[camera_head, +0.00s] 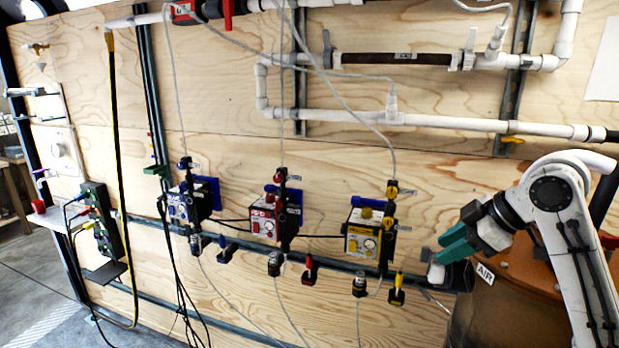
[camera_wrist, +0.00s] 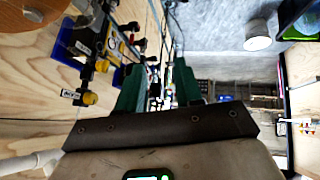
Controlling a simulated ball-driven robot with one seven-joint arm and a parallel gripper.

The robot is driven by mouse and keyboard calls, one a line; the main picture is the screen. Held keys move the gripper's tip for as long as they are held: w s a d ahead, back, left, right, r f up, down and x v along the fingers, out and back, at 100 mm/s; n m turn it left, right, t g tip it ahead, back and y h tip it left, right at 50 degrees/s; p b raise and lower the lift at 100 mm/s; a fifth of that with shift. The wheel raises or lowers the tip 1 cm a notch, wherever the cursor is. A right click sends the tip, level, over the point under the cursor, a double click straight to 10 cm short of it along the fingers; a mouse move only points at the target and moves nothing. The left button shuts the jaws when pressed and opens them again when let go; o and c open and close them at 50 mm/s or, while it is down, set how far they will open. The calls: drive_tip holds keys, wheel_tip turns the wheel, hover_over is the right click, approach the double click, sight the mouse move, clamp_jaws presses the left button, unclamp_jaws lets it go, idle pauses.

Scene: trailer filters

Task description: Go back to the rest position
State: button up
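My gripper (camera_head: 446,246) is at the right side of the head view, with its teal fingers pointing left in front of the plywood wall. In the wrist view my gripper (camera_wrist: 160,84) shows two green fingers standing apart. Nothing is held between them; only the background shows in the gap. My white arm bends down at the right edge of the head view. A small pale piece just below the fingertips in the head view is too unclear to name.
Blue (camera_head: 190,204), red (camera_head: 268,218) and yellow (camera_head: 363,234) filter units hang on the plywood wall (camera_head: 330,170). White pipes (camera_head: 440,122) run above them. A brown barrel (camera_head: 490,320) marked AIR is close below my gripper. Floor (camera_head: 35,265) is open at left.

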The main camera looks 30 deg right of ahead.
drive_tip(key=w+a+f+m+y, duration=0.15)
drive_tip(key=a+f+m, duration=0.25)
drive_tip(key=a+f, duration=0.95)
drive_tip(key=s+a+f+m+g, duration=0.1)
drive_tip(key=s+a+f, duration=0.2)
drive_tip(key=a+f, duration=0.15)
drive_tip(key=s+a+f+m, duration=0.1)
drive_tip(key=s+a+f, duration=0.15)
drive_tip(key=f, duration=0.35)
drive_tip(key=s+f+m+g+h, duration=0.1)
drive_tip(key=s+f, duration=0.3)
drive_tip(key=s, duration=0.3)
drive_tip(key=s+f+m+g+h+b, duration=0.1)
drive_tip(key=s+f+g+h, duration=0.1)
drive_tip(key=s+f, duration=0.2)
drive_tip(key=s+f+m+g+h, duration=0.1)
drive_tip(key=s+f, duration=0.3)
drive_tip(key=s, duration=0.6)
drive_tip(key=shift+s+a+f+g, duration=0.25)
drive_tip(key=shift+s+g, duration=0.1)
drive_tip(key=shift+g, duration=0.15)
drive_tip(key=shift+o, duration=0.3)
drive_tip(key=shift+h, duration=0.25)
